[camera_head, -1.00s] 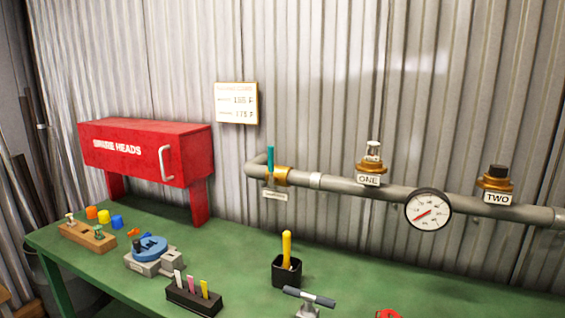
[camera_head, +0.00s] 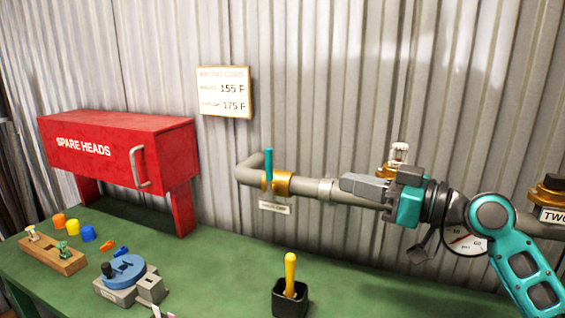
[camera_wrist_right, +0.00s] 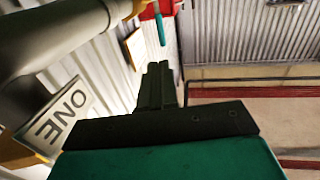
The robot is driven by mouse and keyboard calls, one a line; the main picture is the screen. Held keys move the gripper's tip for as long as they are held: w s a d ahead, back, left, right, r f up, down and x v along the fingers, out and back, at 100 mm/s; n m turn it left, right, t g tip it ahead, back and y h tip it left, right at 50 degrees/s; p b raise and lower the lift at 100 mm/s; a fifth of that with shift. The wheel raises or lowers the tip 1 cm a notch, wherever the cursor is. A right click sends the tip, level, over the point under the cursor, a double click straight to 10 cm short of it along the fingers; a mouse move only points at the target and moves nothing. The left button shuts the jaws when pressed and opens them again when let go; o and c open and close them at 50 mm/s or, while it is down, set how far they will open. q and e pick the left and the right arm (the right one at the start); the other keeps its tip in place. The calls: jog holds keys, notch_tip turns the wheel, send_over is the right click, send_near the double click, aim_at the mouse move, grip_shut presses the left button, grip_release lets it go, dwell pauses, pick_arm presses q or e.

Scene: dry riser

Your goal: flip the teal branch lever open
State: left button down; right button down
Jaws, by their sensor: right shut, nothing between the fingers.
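The teal branch lever (camera_head: 268,165) stands upright on a brass valve (camera_head: 283,182) near the left bend of the grey pipe. It also shows at the top of the right wrist view (camera_wrist_right: 160,22), beyond the fingertips. My right gripper (camera_head: 345,184) is shut and empty. It points left along the pipe, to the right of the lever and apart from it. In the right wrist view its dark fingers (camera_wrist_right: 156,70) are together. My left gripper is in neither view.
The grey pipe (camera_head: 328,188) runs along the corrugated wall, with the ONE sign (camera_wrist_right: 60,118) close beside my right gripper. My arm partly hides the gauge (camera_head: 468,245). A red SPARE HEADS box (camera_head: 115,150) stands at left. A black cup (camera_head: 290,298) holds a yellow-handled tool (camera_head: 290,272).

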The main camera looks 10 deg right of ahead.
aim_at(269, 171)
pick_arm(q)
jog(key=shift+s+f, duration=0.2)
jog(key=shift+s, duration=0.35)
pick_arm(e)
jog(key=shift+a, duration=0.1)
